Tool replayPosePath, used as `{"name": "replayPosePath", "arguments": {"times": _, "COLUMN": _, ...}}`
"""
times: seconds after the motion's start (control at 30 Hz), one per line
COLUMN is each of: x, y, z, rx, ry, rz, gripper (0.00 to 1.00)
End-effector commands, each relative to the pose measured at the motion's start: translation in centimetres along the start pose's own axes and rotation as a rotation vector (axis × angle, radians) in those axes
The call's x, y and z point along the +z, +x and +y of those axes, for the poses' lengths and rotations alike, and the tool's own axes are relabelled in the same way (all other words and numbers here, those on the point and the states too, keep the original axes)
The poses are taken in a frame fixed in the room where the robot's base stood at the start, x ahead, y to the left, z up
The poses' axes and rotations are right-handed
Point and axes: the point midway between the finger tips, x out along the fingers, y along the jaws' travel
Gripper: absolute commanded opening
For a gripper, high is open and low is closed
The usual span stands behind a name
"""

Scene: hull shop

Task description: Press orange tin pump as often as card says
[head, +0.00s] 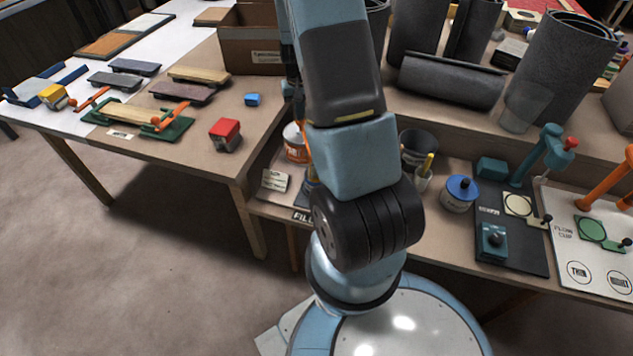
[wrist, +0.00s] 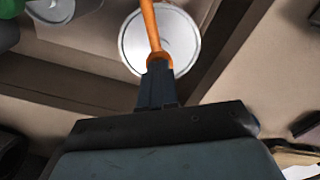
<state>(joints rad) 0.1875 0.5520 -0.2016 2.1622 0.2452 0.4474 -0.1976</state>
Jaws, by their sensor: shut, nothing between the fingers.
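The orange tin (head: 295,150) stands on the bench left of my arm, partly hidden by it. In the wrist view its round pale lid (wrist: 185,40) shows from above, with the orange pump (wrist: 152,28) crossing it. My gripper (wrist: 157,68) is shut and empty, its tips at the near end of the pump. I cannot tell whether they touch it. In the head view my arm hides the gripper. A small pale card (head: 275,180) with writing too small to read lies in front of the tin.
A blue-lidded tin (head: 460,193) and a dark cup (head: 418,147) stand right of my arm. A cardboard box (head: 250,40) is behind. Another pale round top (wrist: 50,8) is near the tin.

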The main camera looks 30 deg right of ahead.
Motion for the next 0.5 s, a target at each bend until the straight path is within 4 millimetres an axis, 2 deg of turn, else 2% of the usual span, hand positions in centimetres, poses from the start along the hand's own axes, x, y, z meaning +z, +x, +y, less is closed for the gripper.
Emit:
{"name": "replayPosePath", "arguments": {"times": 0.27, "x": 0.07, "y": 0.06, "z": 0.02, "rx": 0.000, "ry": 0.000, "rz": -0.002, "gripper": 0.00}}
{"name": "replayPosePath", "arguments": {"times": 0.5, "x": 0.04, "y": -0.76, "z": 0.01, "rx": 0.000, "ry": 0.001, "rz": -0.001, "gripper": 0.00}}
